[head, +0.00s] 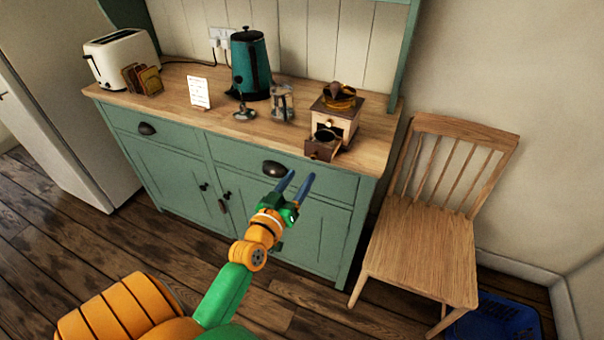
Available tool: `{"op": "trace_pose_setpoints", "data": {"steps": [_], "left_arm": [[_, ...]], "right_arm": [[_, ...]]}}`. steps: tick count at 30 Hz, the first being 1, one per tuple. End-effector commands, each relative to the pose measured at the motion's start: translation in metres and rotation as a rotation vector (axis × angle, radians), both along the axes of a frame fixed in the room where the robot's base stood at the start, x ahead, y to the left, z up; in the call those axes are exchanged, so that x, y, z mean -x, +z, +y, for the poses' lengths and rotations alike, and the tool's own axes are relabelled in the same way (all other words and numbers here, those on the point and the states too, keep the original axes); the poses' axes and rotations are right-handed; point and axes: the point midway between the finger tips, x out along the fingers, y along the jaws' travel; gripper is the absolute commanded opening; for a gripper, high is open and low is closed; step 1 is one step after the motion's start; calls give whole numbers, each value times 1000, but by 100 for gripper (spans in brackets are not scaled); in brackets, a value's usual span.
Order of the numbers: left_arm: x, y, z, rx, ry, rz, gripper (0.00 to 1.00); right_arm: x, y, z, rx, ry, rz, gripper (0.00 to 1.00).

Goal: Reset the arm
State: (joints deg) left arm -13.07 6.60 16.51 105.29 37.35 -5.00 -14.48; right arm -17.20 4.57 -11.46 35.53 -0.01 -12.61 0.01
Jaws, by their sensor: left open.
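My left arm, orange and green, comes up from the bottom left of the head view. Its gripper (296,186) is open and empty, its two blue-grey fingers pointing up and slightly right. The gripper shows in front of the right part of the green cabinet (240,158), just right of a dark cup-shaped drawer handle (275,169). Whether the fingertips touch the drawer front cannot be told. My right gripper does not show.
The wooden worktop (185,98) bears a toaster (121,57), bread slices (142,80), a card (199,93), a teal kettle (250,66), a glass jar (282,103) and a coffee grinder (333,117) with its drawer out.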

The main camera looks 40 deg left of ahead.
Motion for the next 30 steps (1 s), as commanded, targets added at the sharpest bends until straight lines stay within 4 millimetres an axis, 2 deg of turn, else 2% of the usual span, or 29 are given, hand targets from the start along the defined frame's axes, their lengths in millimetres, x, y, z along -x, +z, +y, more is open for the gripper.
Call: {"op": "trace_pose_setpoints", "data": {"steps": [8,10,11,13,14,15,16,18,20,21,23,24,27,30], "left_arm": [[0,0,0,0,0,0,54],[0,-9,-2,1,-4,22,54],[0,-19,-4,3,-9,49,54],[4,-63,-15,8,-30,162,54],[9,-89,-22,9,-47,229,54],[19,-128,-33,9,-71,333,54],[30,-158,-42,6,-92,415,54],[65,-222,-64,-8,-147,605,54],[104,-271,-81,-27,-199,766,54],[134,-300,-92,-41,-235,873,54],[182,-337,-105,-71,-293,1026,54],[215,-356,-112,-92,-330,1121,54],[288,-385,-120,-146,-414,1316,54],[335,-397,-121,-186,-469,1437,54]], "right_arm": [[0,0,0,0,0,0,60],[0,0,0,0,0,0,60],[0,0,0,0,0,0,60],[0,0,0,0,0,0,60],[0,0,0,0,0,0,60],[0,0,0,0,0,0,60],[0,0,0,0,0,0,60],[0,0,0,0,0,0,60],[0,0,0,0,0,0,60],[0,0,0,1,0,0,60],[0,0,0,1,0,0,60],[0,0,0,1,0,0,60],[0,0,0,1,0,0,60],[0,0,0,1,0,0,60]]}}
